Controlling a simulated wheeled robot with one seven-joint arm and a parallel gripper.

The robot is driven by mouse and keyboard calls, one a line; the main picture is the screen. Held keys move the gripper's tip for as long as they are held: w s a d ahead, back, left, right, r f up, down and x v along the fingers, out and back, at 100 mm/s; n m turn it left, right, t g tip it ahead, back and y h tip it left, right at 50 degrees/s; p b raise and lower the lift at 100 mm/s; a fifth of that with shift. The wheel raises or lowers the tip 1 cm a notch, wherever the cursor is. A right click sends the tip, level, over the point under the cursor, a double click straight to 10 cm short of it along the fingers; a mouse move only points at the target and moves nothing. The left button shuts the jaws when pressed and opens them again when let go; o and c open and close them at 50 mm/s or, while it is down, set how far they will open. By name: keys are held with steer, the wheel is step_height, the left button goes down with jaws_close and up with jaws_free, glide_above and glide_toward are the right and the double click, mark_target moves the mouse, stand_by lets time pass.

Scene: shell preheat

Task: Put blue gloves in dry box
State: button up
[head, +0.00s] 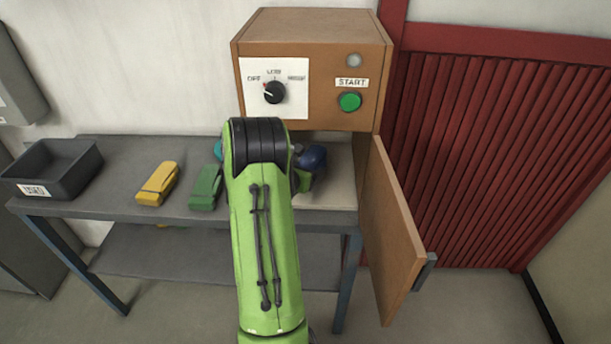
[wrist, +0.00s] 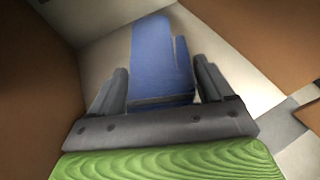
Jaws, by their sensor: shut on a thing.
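My gripper (wrist: 160,75) is shut on the blue gloves (wrist: 163,45), with one dark finger on each side of them. The gloves point away from the gripper in the wrist view, over a pale surface between brown walls. A dark blue shape (head: 314,157) beside my arm in the head view seems to be part of them. The brown box (head: 311,50), which I take for the dry box, has a dial, a green START button and a grey lamp. Its door (head: 392,225) stands open to the right. My green arm hides the gripper and much of the opening in the head view.
On the grey table (head: 125,208) are a dark bin (head: 60,185) with a label, folded yellow gloves (head: 158,184) and folded green gloves (head: 205,188). A teal thing (head: 218,149) is mostly hidden behind my arm. A red slatted panel (head: 490,150) stands behind the open door.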

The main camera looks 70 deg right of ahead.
step_height(320, 180, down, 3)
steer(key=shift+f+b, duration=0.2)
steer(key=shift+b, duration=0.5)
steer(key=shift+r, duration=0.15)
steer(key=shift+a, duration=0.1)
